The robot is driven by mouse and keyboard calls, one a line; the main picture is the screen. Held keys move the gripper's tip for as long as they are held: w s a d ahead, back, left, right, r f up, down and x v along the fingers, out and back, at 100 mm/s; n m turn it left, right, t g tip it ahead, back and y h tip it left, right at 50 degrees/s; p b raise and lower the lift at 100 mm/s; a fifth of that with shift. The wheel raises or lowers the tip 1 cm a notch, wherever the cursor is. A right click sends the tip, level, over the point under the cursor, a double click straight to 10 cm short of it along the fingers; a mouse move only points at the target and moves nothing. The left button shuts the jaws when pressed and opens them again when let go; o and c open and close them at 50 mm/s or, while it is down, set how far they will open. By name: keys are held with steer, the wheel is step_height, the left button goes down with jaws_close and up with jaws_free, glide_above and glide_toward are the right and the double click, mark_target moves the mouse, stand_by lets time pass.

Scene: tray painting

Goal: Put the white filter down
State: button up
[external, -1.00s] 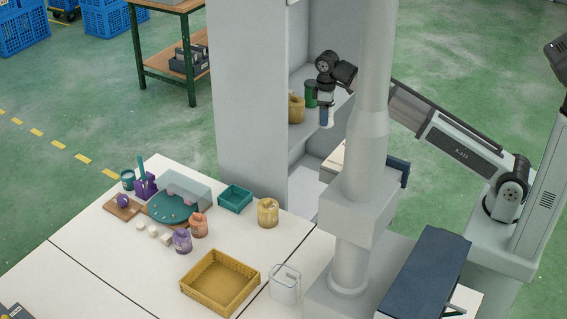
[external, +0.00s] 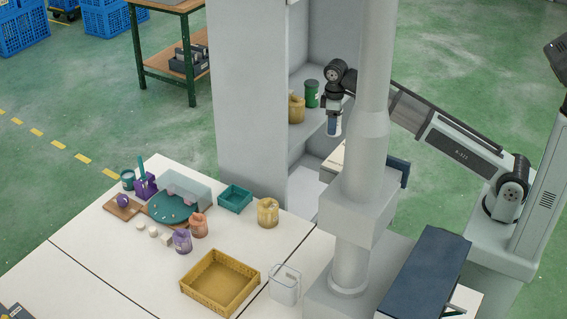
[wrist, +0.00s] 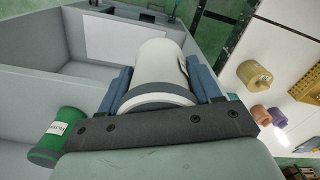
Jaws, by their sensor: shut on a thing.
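My gripper (external: 333,129) hangs at the shelf cabinet, in front of its middle shelf and to the right of the jars there. In the wrist view its two blue fingers are closed on the sides of the white filter (wrist: 160,66), a pale cylinder with a light rim. The filter's far end points away from the wrist. Whether its lower end touches a surface cannot be told. In the external view the fingers largely hide it.
A green jar (external: 312,94) and a yellow jar (external: 296,110) stand on the grey cabinet's (external: 250,100) shelf; the green one is close to my gripper in the wrist view (wrist: 58,138). The white table (external: 110,245) holds a yellow crate (external: 189,287) and several jars.

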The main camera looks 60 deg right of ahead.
steer(key=s+a+f+n, duration=0.1)
steer(key=a+f+n, duration=0.1)
steer(key=a, duration=1)
steer(key=s+a+f+n, duration=0.1)
steer(key=a+f+n, duration=0.1)
steer(key=a, duration=0.9)
steer(key=s+a+f+n, duration=0.2)
steer(key=a+f, duration=0.2)
steer(key=a, duration=0.8)
steer(key=shift+a+f, duration=0.35)
steer(key=shift+w+a+f+n, duration=1.35)
steer(key=shift+w+a+n, duration=1.15)
steer(key=shift+a, duration=1.3)
steer(key=shift+s+f, duration=0.15)
steer(key=shift+f, duration=4.55)
steer(key=shift+f, duration=0.1)
steer(key=o, duration=1.1)
steer(key=shift+o, duration=0.2)
step_height(320, 180, up, 12)
